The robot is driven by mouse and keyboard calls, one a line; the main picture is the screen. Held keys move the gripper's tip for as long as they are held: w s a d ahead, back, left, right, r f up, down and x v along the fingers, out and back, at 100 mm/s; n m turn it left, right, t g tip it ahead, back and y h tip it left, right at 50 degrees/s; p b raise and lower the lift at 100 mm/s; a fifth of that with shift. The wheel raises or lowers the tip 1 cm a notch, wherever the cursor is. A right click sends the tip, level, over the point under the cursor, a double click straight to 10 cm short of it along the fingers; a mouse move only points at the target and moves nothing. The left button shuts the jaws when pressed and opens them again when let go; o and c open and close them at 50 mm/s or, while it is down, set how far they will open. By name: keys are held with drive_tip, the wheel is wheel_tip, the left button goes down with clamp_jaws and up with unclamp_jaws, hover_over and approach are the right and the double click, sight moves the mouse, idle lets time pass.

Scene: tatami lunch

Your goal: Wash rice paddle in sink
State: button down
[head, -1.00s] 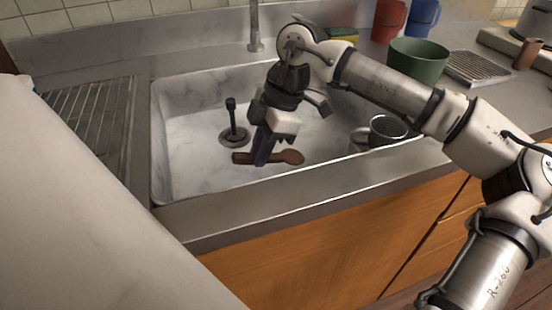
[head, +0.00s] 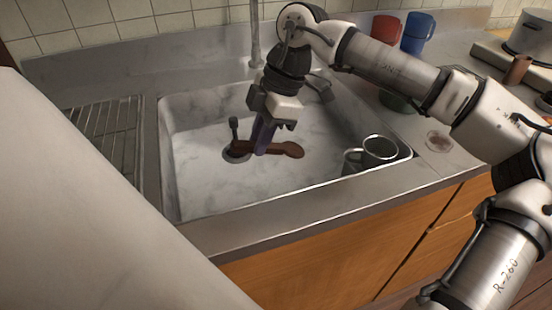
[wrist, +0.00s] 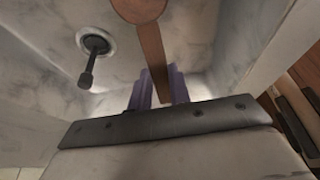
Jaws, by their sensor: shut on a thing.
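The brown wooden rice paddle (head: 286,149) is inside the sink basin, held roughly level. My gripper (head: 263,148) points down into the sink and is shut on the paddle's handle. In the wrist view, the paddle (wrist: 151,45) runs up from between the purple fingers (wrist: 158,88), its wide end at the top edge. The pale, marbled sink (head: 215,190) surrounds the paddle. The faucet (head: 255,45) rises behind my gripper; I cannot tell whether water runs. The drain with its upright dark stopper (head: 235,140) lies just left of the paddle.
A metal mug (head: 379,149) stands at the sink's right front corner. A wire rack (head: 105,130) lies left of the basin. A red cup (head: 386,28) and a blue cup (head: 420,30) stand behind my arm. The sink's front left floor is clear.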

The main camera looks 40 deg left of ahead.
drive_tip(key=shift+r+p, duration=1.7)
drive_tip(key=shift+r, duration=0.9)
wheel_tip(320, 180, up, 5)
drive_tip(key=p, duration=0.3)
drive_tip(key=shift+p, duration=0.4)
